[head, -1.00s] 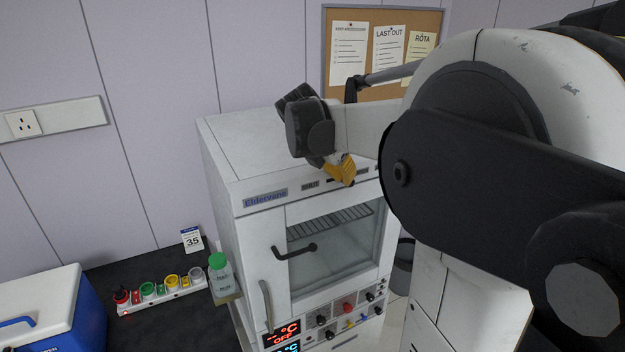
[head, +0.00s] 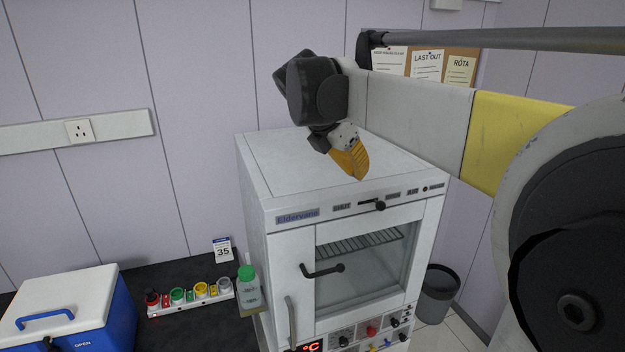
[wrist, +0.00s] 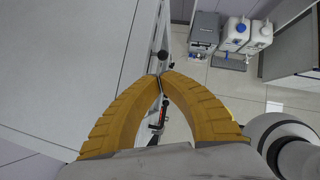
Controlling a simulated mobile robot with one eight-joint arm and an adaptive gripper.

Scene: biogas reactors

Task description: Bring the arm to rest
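My gripper (head: 349,160) has yellow fingers and hangs in front of the white oven's top (head: 300,165) in the head view. In the wrist view its two ribbed fingers (wrist: 160,76) curve inward and their tips meet, with nothing visible between them. My arm reaches in from the right, above the oven. The oven's glass door (head: 360,265) is shut, and a wire rack shows behind the glass.
A black bench left of the oven holds a blue cool box (head: 122,305), a rack with coloured caps (head: 190,296) and a green-capped bottle (head: 248,285). A grey bin (head: 437,295) stands right of the oven. Floor containers (wrist: 236,35) show in the wrist view.

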